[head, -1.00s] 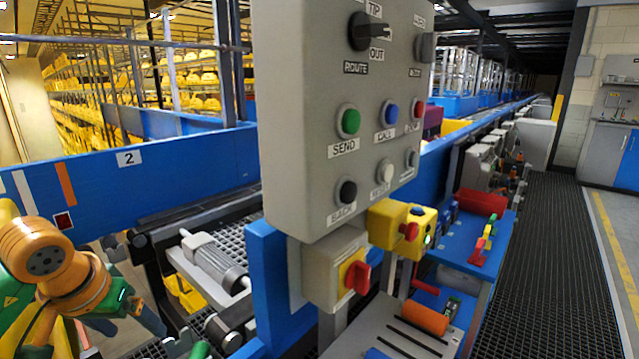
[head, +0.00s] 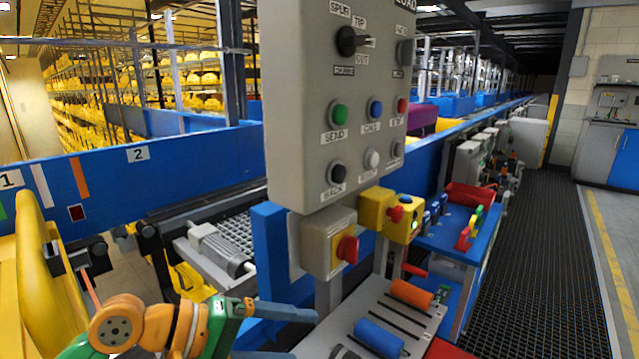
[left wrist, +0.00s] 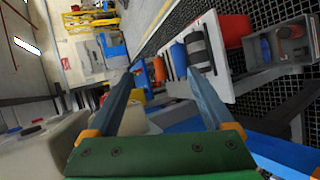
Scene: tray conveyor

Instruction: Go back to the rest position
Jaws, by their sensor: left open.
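My left gripper (head: 285,311) reaches in from the bottom left in the head view, below the grey control panel (head: 338,110). Its blue-grey fingers point right, toward the light shelf that holds rollers. In the left wrist view the two fingers of my left gripper (left wrist: 162,76) are spread wide with nothing between them. My right gripper is in neither view.
A switch box with a red knob (head: 347,248) hangs under the panel. An orange cylinder (head: 411,294) and a blue cylinder (head: 379,338) lie on the light shelf (head: 345,312). A blue conveyor wall (head: 200,160) runs behind. The grated aisle floor (head: 535,250) at right is clear.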

